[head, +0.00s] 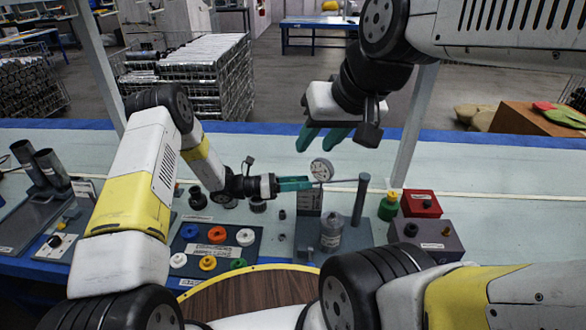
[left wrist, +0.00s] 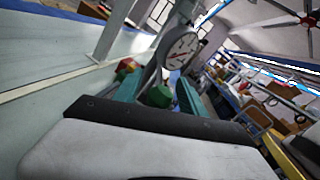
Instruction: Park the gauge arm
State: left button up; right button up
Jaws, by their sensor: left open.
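The round white dial gauge (head: 321,169) sits at the left end of a thin horizontal arm (head: 343,180). This arm reaches left from an upright grey post (head: 358,203). My left gripper (head: 306,183) is open, with its teal fingertips just left of and slightly below the dial. In the left wrist view the dial (left wrist: 182,49) shows beyond the fingertips, roughly between the two fingers (left wrist: 160,88). I cannot tell whether a finger touches it. My right gripper (head: 321,138) hangs above and behind the dial, fingers apart and empty.
A tray of coloured rings (head: 213,252) lies left. The table behind is clear.

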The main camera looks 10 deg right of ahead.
pick_arm(q)
jog(key=shift+d, duration=0.3)
grip_shut()
dwell(1.3)
